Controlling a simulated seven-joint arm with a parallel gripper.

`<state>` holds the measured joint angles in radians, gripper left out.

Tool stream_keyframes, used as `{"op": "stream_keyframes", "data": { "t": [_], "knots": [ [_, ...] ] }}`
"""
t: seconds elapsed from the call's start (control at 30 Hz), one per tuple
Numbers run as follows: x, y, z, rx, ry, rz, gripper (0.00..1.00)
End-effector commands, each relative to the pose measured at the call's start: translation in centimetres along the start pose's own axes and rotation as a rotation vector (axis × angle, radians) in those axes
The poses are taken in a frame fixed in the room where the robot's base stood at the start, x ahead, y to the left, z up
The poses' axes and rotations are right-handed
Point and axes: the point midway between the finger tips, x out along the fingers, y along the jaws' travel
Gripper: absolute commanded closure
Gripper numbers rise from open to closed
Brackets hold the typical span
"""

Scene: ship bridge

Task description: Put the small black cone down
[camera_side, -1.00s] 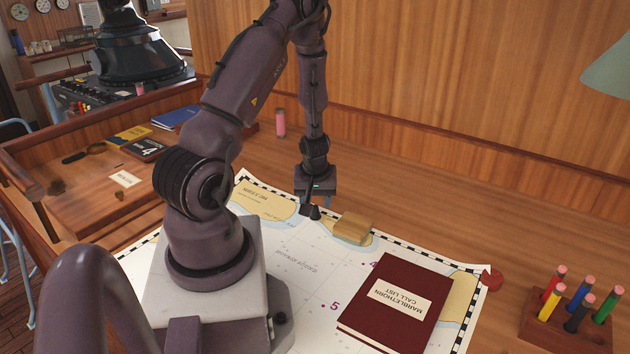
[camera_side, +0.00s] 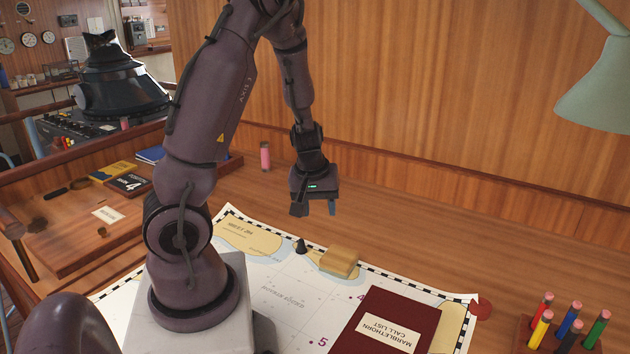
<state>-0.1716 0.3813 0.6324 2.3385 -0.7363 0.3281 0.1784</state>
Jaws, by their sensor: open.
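The small black cone (camera_side: 301,246) stands upright on the white chart (camera_side: 275,270), close to the left of a wooden block (camera_side: 339,262). My gripper (camera_side: 314,210) is open and empty. It hangs above the cone and the block, clear of both, with its fingers pointing down.
A dark red book (camera_side: 385,325) lies on the chart at the front right. A rack with several coloured pens (camera_side: 570,325) stands at the right edge. A pink cylinder (camera_side: 265,156) stands on the desk at the back. A green lamp shade (camera_side: 597,90) hangs at upper right. Bare desk (camera_side: 420,220) lies behind the chart.

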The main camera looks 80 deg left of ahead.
Motion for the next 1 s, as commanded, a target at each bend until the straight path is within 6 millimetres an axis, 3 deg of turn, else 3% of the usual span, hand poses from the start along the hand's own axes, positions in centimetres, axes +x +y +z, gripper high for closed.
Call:
{"op": "stream_keyframes", "data": {
  "t": [0.03,0.1,0.2,0.33,0.5,0.7,1.0],
  "knots": [
    [-1.8,2.4,1.2,0.071,-0.023,0.078,0.51],
    [-4.6,5.3,3.4,0.196,-0.06,0.176,0.51],
    [-9.2,8.2,6.8,0.397,-0.091,0.289,0.51],
    [-14.9,9.5,11.2,0.668,-0.078,0.378,0.51],
    [-20.5,8.2,15.4,0.978,0.021,0.395,0.51],
    [-23.4,6.1,17.3,1.161,0.146,0.35,0.51],
    [-23.9,5.6,17.6,1.195,0.176,0.332,0.51]
  ]
}}
